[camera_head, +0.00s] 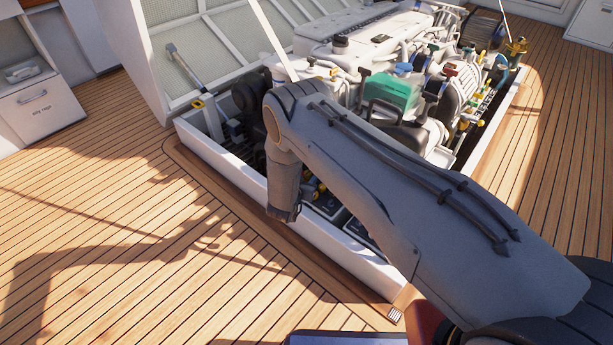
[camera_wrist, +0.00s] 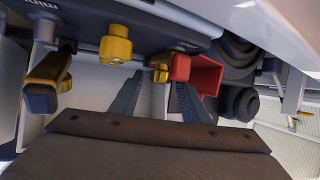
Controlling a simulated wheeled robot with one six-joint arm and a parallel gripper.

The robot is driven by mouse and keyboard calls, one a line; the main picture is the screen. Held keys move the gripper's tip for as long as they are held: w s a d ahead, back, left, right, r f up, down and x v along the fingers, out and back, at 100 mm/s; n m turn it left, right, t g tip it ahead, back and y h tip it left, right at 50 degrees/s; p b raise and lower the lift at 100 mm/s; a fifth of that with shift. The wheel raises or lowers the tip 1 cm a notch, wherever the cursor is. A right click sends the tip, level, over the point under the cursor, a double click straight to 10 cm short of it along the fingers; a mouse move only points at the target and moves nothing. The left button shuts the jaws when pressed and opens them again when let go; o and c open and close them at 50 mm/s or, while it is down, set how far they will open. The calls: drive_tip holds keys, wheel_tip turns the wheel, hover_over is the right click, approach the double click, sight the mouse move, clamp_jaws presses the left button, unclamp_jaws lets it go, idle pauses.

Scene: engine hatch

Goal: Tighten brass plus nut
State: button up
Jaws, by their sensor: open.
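In the wrist view a small brass piece (camera_wrist: 160,73), which looks like the brass plus nut, sits beside a red block (camera_wrist: 181,67) and an open red cover (camera_wrist: 206,75). My gripper (camera_wrist: 159,84) is open, its two fingers pointing toward this brass piece, which shows between and beyond the tips. I cannot tell whether either finger touches it. A larger brass knob (camera_wrist: 116,45) is up and to the left. In the head view my arm hides the gripper and the nut.
The engine (camera_head: 380,60) stands in the open hatch, with a white hatch rim (camera_head: 225,158) around it. Dark battery tops (camera_head: 357,232) show beside my arm. A yellow-and-dark handle (camera_wrist: 45,85) lies left in the wrist view. The wooden deck (camera_head: 110,210) is clear.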

drive_tip(key=c, duration=1.1)
drive_tip(key=shift+o, duration=0.2)
